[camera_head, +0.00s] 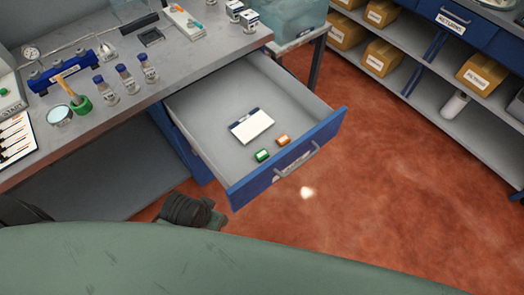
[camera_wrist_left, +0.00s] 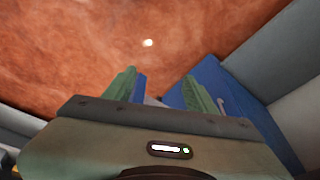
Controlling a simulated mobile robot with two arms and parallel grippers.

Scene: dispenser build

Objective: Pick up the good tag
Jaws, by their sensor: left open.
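A small green tag (camera_head: 262,155) and a small orange tag (camera_head: 283,140) lie in the open drawer (camera_head: 205,110), close to its front panel. Which one is the good tag cannot be read at this size; green is the likelier colour. My left gripper (camera_head: 212,217) is outside the drawer, just left of its front corner and apart from both tags. In the left wrist view my left gripper (camera_wrist_left: 160,88) has its two green fingers spread with nothing between them. The tags are not visible there. My right gripper is not in view.
A white card with a dark top edge (camera_head: 251,126) lies in the drawer behind the tags. The blue drawer front with its handle (camera_head: 296,160) juts over the red floor. The worktop (camera_head: 150,110) holds vials, a blue rack and a clipboard. Shelves with boxes stand at right.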

